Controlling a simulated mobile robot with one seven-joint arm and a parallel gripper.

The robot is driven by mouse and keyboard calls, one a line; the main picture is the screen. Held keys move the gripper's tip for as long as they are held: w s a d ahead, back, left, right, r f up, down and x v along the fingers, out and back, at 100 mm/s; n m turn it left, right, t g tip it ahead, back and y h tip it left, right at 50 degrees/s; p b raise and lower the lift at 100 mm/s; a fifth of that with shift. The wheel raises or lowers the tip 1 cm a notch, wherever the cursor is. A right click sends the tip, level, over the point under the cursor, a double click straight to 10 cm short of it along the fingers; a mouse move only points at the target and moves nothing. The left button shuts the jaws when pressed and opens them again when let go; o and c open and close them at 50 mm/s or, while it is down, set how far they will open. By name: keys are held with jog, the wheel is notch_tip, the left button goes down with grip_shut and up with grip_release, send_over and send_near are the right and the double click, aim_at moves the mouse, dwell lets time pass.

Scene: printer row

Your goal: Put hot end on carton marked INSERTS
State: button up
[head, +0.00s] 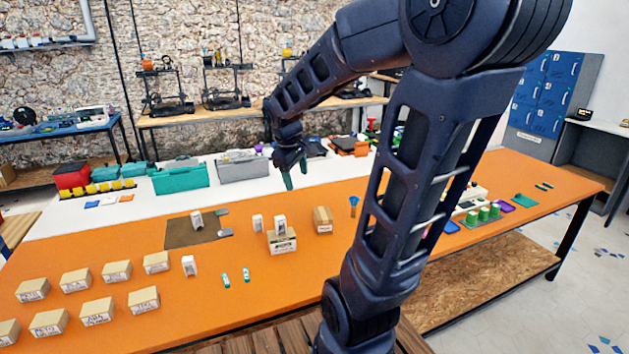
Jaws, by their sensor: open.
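My gripper (297,173) hangs open and empty over the far part of the bench, well above and behind the cartons. An open-looking carton (283,246) with dark writing stands mid-bench, with a small white upright piece (280,224) on or in it. A closed carton (323,224) stands to its right. Similar white pieces stand beside the carton (257,223), on a brown mat (180,236) at the left (196,219), and nearer the front (190,265). I cannot tell which piece is the hot end, nor read INSERTS on any carton.
Several labelled cartons (116,271) fill the bench's left front. Two small green-and-white items (226,280) lie before the middle carton. Teal (181,179) and grey (242,168) cases line the back. Green cylinders (484,213) stand right. My arm hides part of the bench.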

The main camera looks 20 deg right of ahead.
jog(key=s+r+m+t+y, duration=0.2)
jog(key=s+m, duration=0.5)
jog(key=s, duration=0.5)
jog(key=shift+d+r, duration=0.35)
jog(key=shift+r, duration=0.4)
